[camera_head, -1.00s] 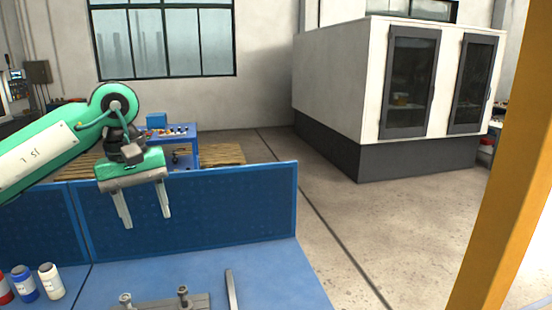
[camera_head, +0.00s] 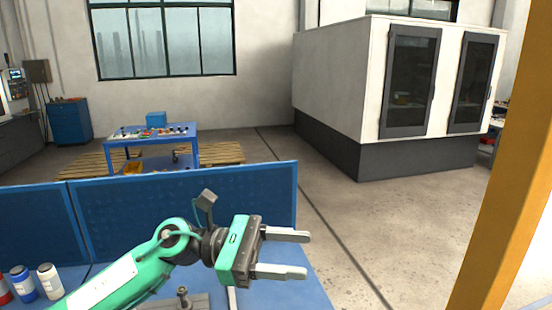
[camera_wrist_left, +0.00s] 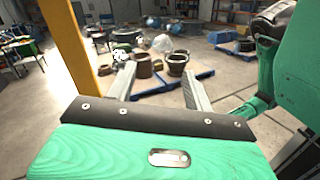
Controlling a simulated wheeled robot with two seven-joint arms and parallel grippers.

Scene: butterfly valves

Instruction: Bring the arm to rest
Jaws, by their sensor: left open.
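My left arm (camera_head: 105,283) comes in from the lower left in the head view. Its green gripper (camera_head: 298,254) points right, with two pale fingers spread apart and nothing between them. It hangs over the right part of the blue workbench (camera_head: 70,272). The left wrist view shows the same open fingers (camera_wrist_left: 158,90) reaching out over the workshop floor. A grey fixture with an upright metal post (camera_head: 183,296) on the bench is partly hidden by the arm. My right gripper is not seen.
A blue back panel (camera_head: 120,224) edges the bench. Several bottles (camera_head: 48,281) stand at its left. A yellow post (camera_head: 500,190) rises at the right. Pots (camera_wrist_left: 177,64) lie on a blue pallet (camera_wrist_left: 200,75) beyond the fingers. Floor right of the bench is clear.

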